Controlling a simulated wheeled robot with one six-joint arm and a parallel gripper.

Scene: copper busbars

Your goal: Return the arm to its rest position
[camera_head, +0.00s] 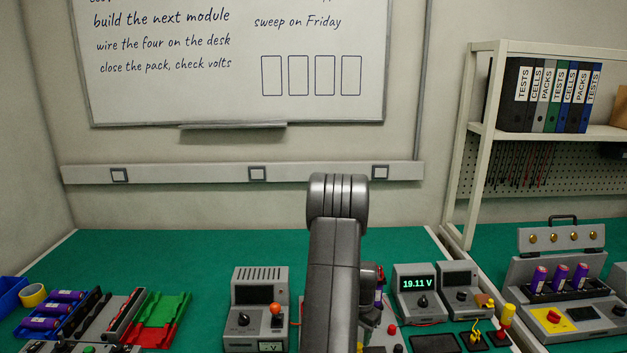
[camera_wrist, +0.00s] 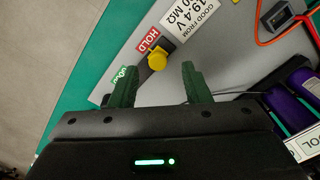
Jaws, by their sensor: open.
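My gripper (camera_wrist: 158,88) shows in the wrist view with its two green fingers spread apart and nothing between them. Beyond the fingertips is a grey panel (camera_wrist: 205,62) with a yellow knob (camera_wrist: 157,60), a red HOLD label (camera_wrist: 148,40) and a white label reading 19.4 V. My arm (camera_head: 335,270) rises in the middle of the head view and hides part of the bench behind it. My gripper cannot be made out in the head view.
The green bench (camera_head: 210,250) carries a meter (camera_head: 258,290) with an orange knob, a display (camera_head: 416,284) reading 19.11 V, red and green trays (camera_head: 160,315), and purple cells (camera_head: 65,296) at left. A charger-like unit (camera_head: 560,320) with several cells stands at right. Behind is a shelf (camera_head: 540,133).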

